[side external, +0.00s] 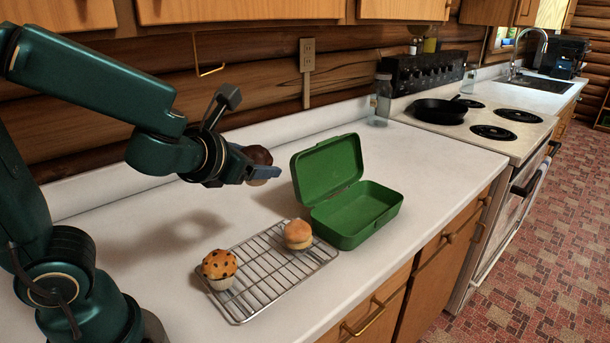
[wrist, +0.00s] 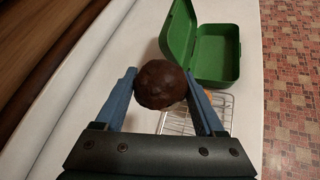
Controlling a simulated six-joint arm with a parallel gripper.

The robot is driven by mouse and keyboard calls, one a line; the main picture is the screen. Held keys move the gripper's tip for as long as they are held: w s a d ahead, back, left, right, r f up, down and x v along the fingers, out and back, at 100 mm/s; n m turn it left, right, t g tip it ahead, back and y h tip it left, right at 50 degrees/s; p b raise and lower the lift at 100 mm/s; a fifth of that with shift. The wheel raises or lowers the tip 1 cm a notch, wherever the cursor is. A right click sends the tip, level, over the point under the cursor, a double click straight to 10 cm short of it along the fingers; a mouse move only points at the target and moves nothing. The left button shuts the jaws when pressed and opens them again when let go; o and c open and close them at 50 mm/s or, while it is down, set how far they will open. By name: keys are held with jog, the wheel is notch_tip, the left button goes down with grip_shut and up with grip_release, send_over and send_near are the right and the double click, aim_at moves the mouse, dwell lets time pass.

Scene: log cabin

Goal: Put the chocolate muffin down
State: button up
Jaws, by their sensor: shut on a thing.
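The chocolate muffin (wrist: 161,84) is a dark brown round top held between the two blue fingers of my gripper (wrist: 163,88) in the wrist view. In the side view the muffin (side external: 258,156) is partly hidden by my gripper (side external: 264,172), with a bit of its paler base showing. My gripper is shut on it and holds it in the air above the white counter (side external: 150,245), behind the wire cooling rack (side external: 262,285) and left of the open green lunch box (side external: 352,238).
A spotted muffin (side external: 219,268) stands at the rack's left end and a small bun-like item (side external: 298,234) at its right end. The lunch box lid stands open at its back left, and the box looks empty. A stove with a black pan (side external: 440,110) is farther right.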

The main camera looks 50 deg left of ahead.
jog(key=s+a+f+n+g+y, duration=0.65)
jog(key=s+a+n+g, duration=0.35)
jog(key=a+n, duration=0.2)
jog(key=s+f+n+g+h, duration=0.3)
jog(key=s+n+g+h, duration=0.3)
jog(key=s+n+g, duration=1.1)
jog(key=shift+s+d+f+m+t, duration=0.1)
jog(key=shift+s+f+m+t, duration=0.65)
jog(key=shift+f, duration=0.5)
jog(key=shift+s+d+f+m+t, duration=0.1)
jog(key=shift+s+f+m+t, duration=0.35)
jog(key=shift+f+t, duration=0.65)
jog(key=shift+s+d+f+m+t, duration=0.1)
jog(key=shift+s+f+m+t, duration=0.55)
jog(key=shift+f, duration=0.8)
jog(key=shift+w+f, duration=0.1)
jog(key=o, duration=0.7)
